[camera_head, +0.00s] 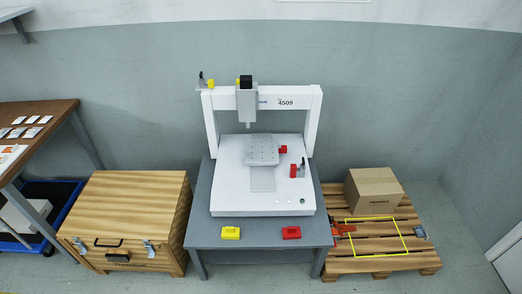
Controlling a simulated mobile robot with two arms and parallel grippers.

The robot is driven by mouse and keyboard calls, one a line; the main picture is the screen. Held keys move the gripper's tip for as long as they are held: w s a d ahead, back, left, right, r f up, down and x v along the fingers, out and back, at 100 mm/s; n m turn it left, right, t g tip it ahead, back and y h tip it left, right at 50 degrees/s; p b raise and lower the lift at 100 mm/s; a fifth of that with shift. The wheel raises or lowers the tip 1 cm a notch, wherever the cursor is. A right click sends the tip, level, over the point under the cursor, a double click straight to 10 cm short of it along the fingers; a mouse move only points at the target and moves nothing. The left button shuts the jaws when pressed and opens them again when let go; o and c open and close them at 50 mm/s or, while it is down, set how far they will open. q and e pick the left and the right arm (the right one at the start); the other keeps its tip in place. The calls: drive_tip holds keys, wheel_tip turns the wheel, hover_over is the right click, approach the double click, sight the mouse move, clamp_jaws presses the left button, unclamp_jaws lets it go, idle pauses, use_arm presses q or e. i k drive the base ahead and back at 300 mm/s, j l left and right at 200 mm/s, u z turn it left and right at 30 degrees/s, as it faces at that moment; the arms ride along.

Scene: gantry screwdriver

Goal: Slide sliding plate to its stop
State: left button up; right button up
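Neither of my grippers shows in the head view.
A red block (293,171) with a dark lever stands right of the track. Yellow (231,233) and red (291,232) blocks sit on the grey table's front edge (260,243). A wooden chest (135,205) stands left; a pallet (385,265) with a cardboard box (373,190) stands right.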

sight(260, 152)
drive_tip(key=i+l+u, duration=0.3)
drive_tip(key=i+l, duration=0.2)
drive_tip(key=l, duration=0.2)
drive_tip(key=i+l+u, duration=0.3)
drive_tip(key=i+l, duration=0.15)
drive_tip(key=l, duration=0.3)
